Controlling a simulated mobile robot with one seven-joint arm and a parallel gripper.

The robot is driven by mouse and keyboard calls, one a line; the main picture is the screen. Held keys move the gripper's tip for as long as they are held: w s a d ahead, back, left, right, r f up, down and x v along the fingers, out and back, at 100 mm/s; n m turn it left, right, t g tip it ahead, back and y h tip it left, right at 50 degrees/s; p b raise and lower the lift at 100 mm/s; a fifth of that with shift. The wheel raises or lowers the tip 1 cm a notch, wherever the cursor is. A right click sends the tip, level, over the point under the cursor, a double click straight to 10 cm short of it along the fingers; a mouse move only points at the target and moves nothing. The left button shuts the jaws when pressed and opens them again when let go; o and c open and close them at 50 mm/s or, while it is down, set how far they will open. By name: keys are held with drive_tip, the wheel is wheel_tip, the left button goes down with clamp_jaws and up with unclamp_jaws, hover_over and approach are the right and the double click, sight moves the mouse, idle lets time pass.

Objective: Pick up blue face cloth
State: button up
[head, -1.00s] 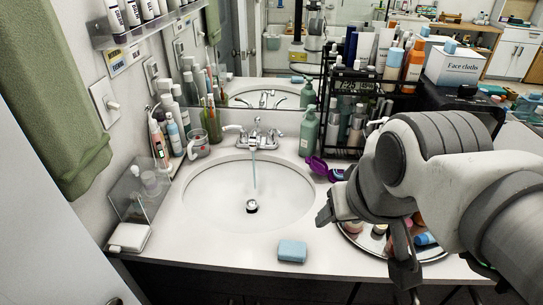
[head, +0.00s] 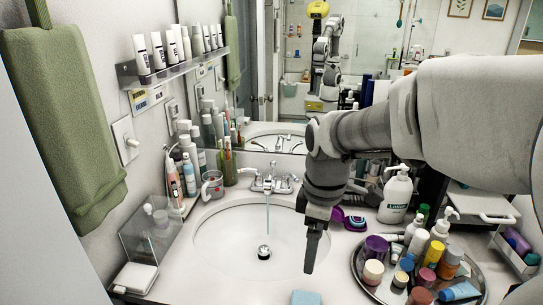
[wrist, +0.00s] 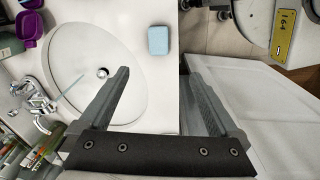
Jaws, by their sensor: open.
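The blue face cloth (head: 305,297) is a small light blue folded block on the white counter at the front edge, cut off by the bottom of the head view. It shows whole in the wrist view (wrist: 158,40), between the sink and the counter edge. My gripper (head: 312,265) points down over the right rim of the sink, apart from the cloth. In the wrist view the two fingers (wrist: 156,68) are spread with nothing between them, and the cloth lies beyond their tips.
The sink basin (head: 219,242) has water running from the faucet (head: 268,181). A round tray (head: 366,287) full of bottles and jars stands right of the gripper. A lotion bottle (head: 396,196) and a purple item (head: 354,222) are behind. A clear holder (head: 150,228) stands at left.

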drive_tip(key=w+f+n, duration=0.1)
drive_tip(key=b, duration=0.2)
hover_over(306, 300)
drive_tip(key=shift+n+g, duration=0.3)
drive_tip(key=f, duration=1.2)
drive_tip(key=shift+a+f, duration=0.2)
drive_tip(key=shift+f, duration=0.2)
drive_tip(key=f, duration=0.1)
drive_tip(key=f+b, duration=0.1)
drive_tip(key=f, duration=0.3)
drive_tip(key=shift+w+d, duration=0.1)
drive_tip(key=shift+d, duration=0.15)
drive_tip(key=c, duration=1.4)
